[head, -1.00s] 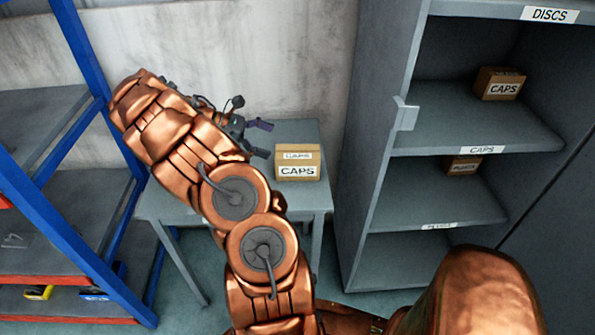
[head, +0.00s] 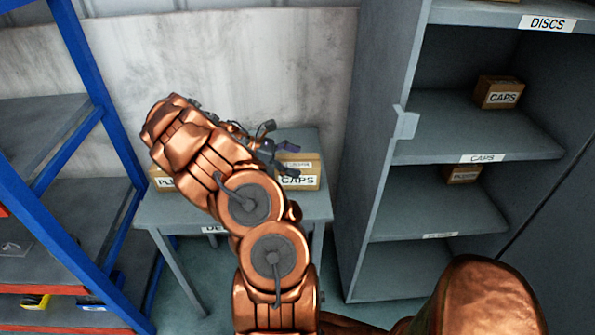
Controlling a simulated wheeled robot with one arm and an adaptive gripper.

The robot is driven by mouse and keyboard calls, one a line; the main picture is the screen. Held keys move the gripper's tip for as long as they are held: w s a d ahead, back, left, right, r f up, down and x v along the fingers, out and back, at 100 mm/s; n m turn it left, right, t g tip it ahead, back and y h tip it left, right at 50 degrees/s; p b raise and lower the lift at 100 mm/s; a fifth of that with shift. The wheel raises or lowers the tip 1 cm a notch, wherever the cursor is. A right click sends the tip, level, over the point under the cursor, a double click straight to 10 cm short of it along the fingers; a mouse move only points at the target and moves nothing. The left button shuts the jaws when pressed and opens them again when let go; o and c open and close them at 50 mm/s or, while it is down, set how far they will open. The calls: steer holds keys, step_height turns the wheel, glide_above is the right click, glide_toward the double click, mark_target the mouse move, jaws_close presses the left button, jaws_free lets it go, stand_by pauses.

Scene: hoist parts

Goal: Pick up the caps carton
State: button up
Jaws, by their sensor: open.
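A caps carton (head: 309,178), a small tan box with a white CAPS label, sits upright on the grey table, near its right edge. My gripper (head: 292,160) is open, with its dark fingers over the left part of this carton in the picture. I cannot tell whether they touch it. Another carton labelled CAPS (head: 499,92) stands on a cabinet shelf that bears a CAPS label.
A carton (head: 161,178) with a label starting PL is partly hidden behind my arm on the table (head: 180,212). The grey cabinet (head: 376,150) stands close on the right, with another carton (head: 462,174) on a lower shelf. A blue-framed rack (head: 96,90) is on the left.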

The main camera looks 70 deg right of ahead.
steer(key=shift+s+d+f, duration=0.1)
steer(key=shift+s, duration=0.1)
steer(key=shift+c, duration=0.4)
steer(key=shift+f, duration=0.1)
steer(key=c, duration=1.5)
